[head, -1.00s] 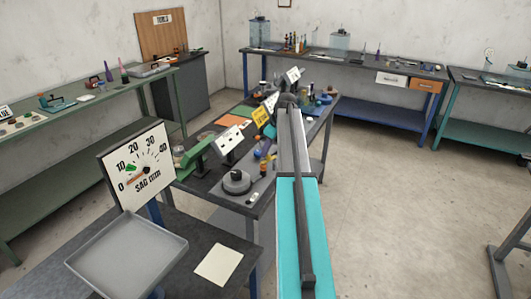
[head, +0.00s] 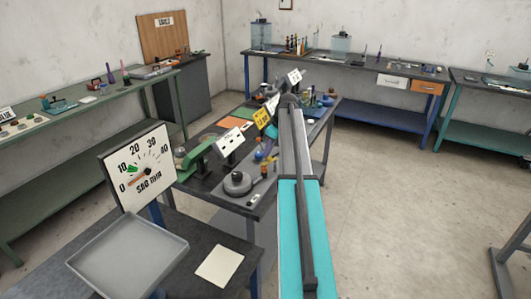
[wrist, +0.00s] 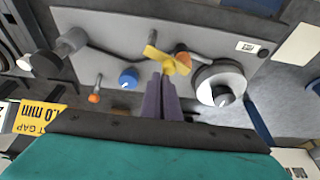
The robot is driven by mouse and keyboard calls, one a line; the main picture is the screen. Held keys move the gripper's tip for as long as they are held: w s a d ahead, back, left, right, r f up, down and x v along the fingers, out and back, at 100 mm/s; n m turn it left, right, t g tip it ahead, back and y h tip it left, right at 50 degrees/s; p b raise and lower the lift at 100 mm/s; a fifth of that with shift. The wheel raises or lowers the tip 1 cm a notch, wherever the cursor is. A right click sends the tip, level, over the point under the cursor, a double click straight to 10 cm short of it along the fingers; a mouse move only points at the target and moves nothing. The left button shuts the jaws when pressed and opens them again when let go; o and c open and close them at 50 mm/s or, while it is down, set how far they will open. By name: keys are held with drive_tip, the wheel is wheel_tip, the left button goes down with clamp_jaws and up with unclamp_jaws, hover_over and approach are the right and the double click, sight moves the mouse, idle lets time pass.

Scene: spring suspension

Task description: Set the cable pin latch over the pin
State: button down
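In the wrist view, a yellow winged piece (wrist: 168,62), which looks like the latch, stands over a grey panel (wrist: 110,28). My gripper's two purple fingers (wrist: 163,82) are close together, with their tips at the yellow piece's near edge. They look shut on it, though the contact is small. An orange round part (wrist: 183,59) sits just right of the yellow piece, partly behind it. I cannot tell which part is the pin. Dark cable-like lines run along the panel.
On the panel are a blue knob (wrist: 129,77), a white-grey drum (wrist: 218,86) and a small orange peg (wrist: 94,98). A yellow gap sign (wrist: 40,117) stands left. In the head view, a sag gauge (head: 140,165) and a grey tray (head: 128,256) stand at front left.

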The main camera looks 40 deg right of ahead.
drive_tip(key=shift+w, duration=0.1)
idle(0.3)
wheel_tip(320, 180, up, 10)
drive_tip(key=b, duration=0.3)
drive_tip(key=shift+w+a+f, duration=0.15)
idle(0.5)
idle(0.4)
